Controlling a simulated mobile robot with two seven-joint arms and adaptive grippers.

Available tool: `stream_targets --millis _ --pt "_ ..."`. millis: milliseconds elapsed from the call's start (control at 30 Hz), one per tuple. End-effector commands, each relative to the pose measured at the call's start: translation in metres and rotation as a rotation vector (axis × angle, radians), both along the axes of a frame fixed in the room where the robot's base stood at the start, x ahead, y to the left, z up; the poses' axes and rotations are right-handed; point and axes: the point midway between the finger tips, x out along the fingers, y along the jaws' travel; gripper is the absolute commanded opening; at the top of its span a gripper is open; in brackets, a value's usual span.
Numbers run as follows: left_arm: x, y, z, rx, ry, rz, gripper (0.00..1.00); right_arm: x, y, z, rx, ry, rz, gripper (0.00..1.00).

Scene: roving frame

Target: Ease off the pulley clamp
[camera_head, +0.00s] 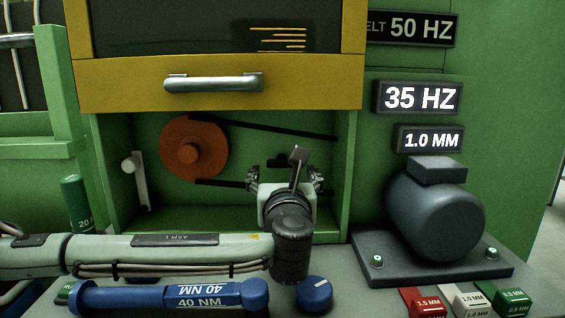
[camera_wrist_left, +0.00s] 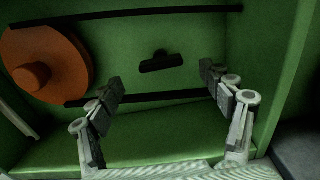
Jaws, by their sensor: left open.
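An orange pulley (camera_head: 192,149) sits inside the green cabinet opening, with a dark belt (camera_head: 285,131) running right from it. It also shows at the left of the left wrist view (camera_wrist_left: 48,67). A small dark T-shaped piece (camera_wrist_left: 160,61) stands at the back wall between the belt runs; I cannot tell for sure whether it is the pulley clamp. My left gripper (camera_head: 285,176) reaches into the opening, open and empty. In the left wrist view its fingers (camera_wrist_left: 161,84) are apart, with the dark piece beyond them, untouched. My right gripper is not in view.
A pale lever (camera_head: 136,180) is at the opening's left side. A yellow guard with a handle (camera_head: 213,84) is above. A grey motor (camera_head: 436,214) stands right, under a 35 HZ display (camera_head: 418,97). A blue 40 NM tool (camera_head: 168,297), blue knob (camera_head: 315,293) and coloured shims (camera_head: 468,301) lie in front.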

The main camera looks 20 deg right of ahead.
Motion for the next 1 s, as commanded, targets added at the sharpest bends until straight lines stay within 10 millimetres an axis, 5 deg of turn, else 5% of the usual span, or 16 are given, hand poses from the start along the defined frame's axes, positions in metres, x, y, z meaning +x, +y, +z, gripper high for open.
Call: stream_targets --millis 300,667,1000 --pt "0.042 -0.012 0.0 0.001 0.0 0.001 0.79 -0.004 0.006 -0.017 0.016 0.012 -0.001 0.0" --pt "0.047 -0.013 0.0 0.0 0.0 0.001 0.78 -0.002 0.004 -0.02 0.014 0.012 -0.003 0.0" --pt "0.047 -0.013 0.0 0.0 0.0 0.001 0.36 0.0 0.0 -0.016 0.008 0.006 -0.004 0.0"
